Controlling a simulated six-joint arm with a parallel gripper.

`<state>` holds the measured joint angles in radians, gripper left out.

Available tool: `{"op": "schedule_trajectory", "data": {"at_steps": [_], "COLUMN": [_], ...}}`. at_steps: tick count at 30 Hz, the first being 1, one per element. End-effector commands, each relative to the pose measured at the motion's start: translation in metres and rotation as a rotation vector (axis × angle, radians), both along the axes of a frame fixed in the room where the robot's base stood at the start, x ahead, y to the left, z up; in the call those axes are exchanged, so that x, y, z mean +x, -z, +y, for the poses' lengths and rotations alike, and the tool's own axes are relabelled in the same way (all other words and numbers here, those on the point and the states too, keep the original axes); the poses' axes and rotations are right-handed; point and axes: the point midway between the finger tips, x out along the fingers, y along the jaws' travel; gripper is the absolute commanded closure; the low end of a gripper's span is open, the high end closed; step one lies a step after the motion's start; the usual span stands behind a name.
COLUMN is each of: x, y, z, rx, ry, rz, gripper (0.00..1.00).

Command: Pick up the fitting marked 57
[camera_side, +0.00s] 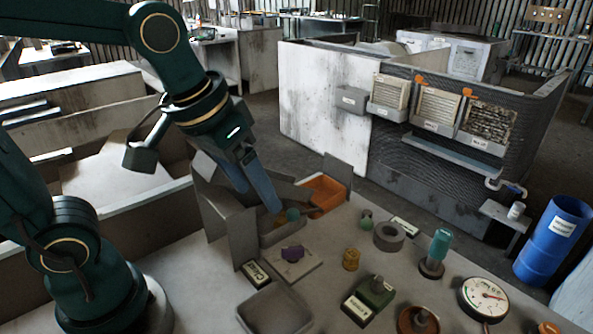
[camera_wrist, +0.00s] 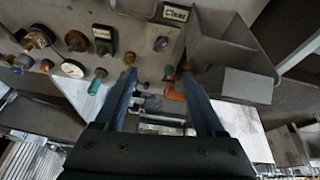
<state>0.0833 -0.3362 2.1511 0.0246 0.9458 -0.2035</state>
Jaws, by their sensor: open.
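No number 57 is legible on any part in either view, so I cannot tell which fitting bears it. My gripper (camera_side: 262,197) points down and is open, with its blue fingers over a grey tray beside an upright grey panel. A small green fitting (camera_side: 292,214) is close to the fingertips, on the tray's right side. Another green fitting (camera_side: 366,218) stands farther right, beside a grey ring. A brass fitting (camera_side: 351,259) and a purple part (camera_side: 292,253) are nearer the front. In the wrist view my gripper (camera_wrist: 159,74) shows nothing clearly held between its fingers.
An orange bin (camera_side: 325,193) stands behind the tray. The grey ring (camera_side: 389,236), a teal-handled tool (camera_side: 436,251), a labelled green block (camera_side: 371,299) and a dial gauge (camera_side: 484,298) occupy the right side. A shallow grey dish (camera_side: 272,312) lies at the front.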

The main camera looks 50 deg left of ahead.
Motion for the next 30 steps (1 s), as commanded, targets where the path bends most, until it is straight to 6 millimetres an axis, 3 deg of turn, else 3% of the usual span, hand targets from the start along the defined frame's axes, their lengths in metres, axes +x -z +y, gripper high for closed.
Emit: {"op": "schedule_trajectory", "data": {"at_steps": [8,15,21,30], "x": [0.065,0.110,0.129,0.136], "y": [0.021,0.066,0.103,0.130], "z": [-0.026,-0.055,-0.073,-0.079], "rx": [-0.025,-0.025,-0.016,-0.012], "ry": [-0.101,-0.197,-0.259,-0.287], "rz": [0.116,0.204,0.248,0.266], "gripper": [0.28,0.28,0.28,0.28]}}
